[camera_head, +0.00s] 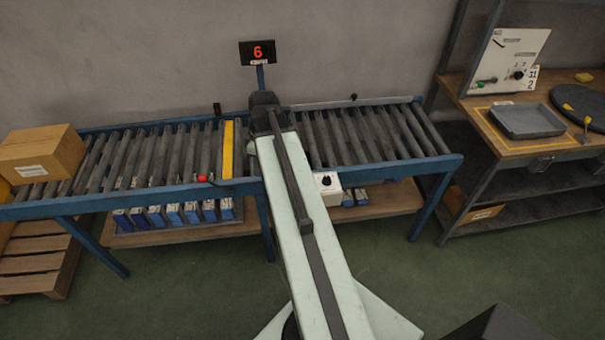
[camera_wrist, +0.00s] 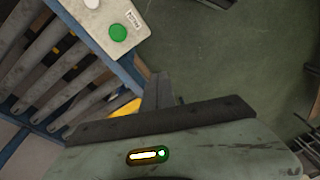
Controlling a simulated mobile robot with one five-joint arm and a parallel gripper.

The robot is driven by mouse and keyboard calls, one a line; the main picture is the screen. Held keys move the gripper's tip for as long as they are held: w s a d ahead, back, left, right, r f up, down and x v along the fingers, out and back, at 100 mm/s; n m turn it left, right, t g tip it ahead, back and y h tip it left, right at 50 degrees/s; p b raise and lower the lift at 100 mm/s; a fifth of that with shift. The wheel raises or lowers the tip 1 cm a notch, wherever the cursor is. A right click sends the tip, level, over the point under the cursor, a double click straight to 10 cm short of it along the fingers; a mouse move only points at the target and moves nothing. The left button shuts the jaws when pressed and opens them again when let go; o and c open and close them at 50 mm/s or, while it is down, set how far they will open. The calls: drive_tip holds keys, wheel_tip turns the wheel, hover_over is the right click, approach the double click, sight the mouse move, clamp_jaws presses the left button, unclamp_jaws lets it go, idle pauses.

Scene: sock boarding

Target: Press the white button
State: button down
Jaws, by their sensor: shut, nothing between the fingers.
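The white button (camera_wrist: 92,3) is at the top edge of the wrist view, partly cut off, on a pale control box (camera_wrist: 108,14). A green button (camera_wrist: 117,32) sits beside it on the same box, with a small label nearby. My gripper (camera_wrist: 160,88) is shut and empty. In the wrist view it appears below the box, apart from the white button.
A roller conveyor (camera_head: 360,102) with a blue frame runs along the wall. A cardboard box (camera_head: 40,152) lies on its left end. A red knob (camera_head: 203,179) is on its front rail. A display (camera_head: 258,52) reads 6. A workbench (camera_head: 480,108) stands right. Green floor is clear in front.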

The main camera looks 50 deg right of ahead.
drive_tip(key=s+d+r+n, duration=0.1)
drive_tip(key=s+d, duration=0.3)
drive_tip(key=d, duration=0.4)
drive_tip(key=s+d+r+n+t+p, duration=0.1)
drive_tip(key=s+d+n, duration=0.2)
drive_tip(key=s+d, duration=0.2)
drive_tip(key=d, duration=0.2)
drive_tip(key=shift+s+d+r+t+y, duration=0.25)
drive_tip(key=shift+d+r+t+y, duration=0.05)
drive_tip(key=shift+d+r, duration=0.1)
drive_tip(key=b+x, duration=0.8)
drive_tip(key=x, duration=0.1)
drive_tip(key=b+x, duration=0.4)
drive_tip(key=b, duration=0.1)
drive_tip(key=shift+s+d+f, duration=0.3)
drive_tip(key=shift+f, duration=0.25)
